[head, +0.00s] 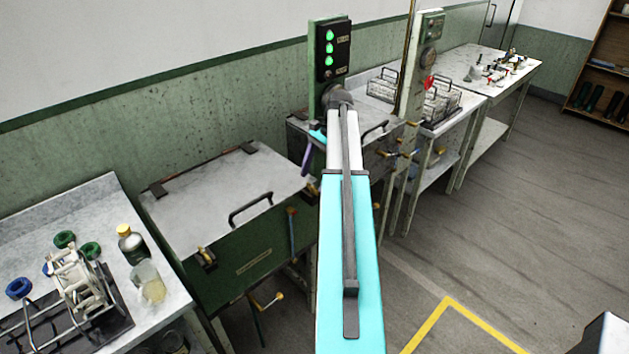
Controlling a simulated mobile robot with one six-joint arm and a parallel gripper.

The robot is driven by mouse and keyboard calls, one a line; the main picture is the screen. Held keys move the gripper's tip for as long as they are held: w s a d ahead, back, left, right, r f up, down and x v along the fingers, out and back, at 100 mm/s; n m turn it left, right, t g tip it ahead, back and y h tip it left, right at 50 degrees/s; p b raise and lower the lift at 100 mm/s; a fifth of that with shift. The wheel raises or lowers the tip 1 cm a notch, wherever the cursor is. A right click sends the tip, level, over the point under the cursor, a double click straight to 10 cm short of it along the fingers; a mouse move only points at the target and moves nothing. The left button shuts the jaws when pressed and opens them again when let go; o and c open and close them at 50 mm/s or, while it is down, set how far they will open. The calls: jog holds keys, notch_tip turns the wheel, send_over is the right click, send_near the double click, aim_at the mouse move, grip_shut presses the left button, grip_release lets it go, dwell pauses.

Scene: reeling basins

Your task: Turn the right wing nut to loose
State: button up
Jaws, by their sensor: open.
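A green basin (250,265) with a closed grey metal lid (222,190) stands left of my arm. Two small brass-coloured fittings, which look like wing nuts, sit at the lid's front edge. The left one (206,257) is on a dark clamp.
A table at the left holds a metal reel frame (75,280), a brown bottle (131,245) and a glass beaker (149,282). A lid handle (250,208) stands up. A control box (332,50) shows green lights. Floor at the right is open.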

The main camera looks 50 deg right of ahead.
jog(key=s+a+r+b, duration=0.1)
jog(key=s+a+b, duration=0.1)
jog(key=s+a, duration=0.8)
jog(key=shift+s+r, duration=0.2)
jog(key=shift+s, duration=0.5)
jog(key=shift+d, duration=0.1)
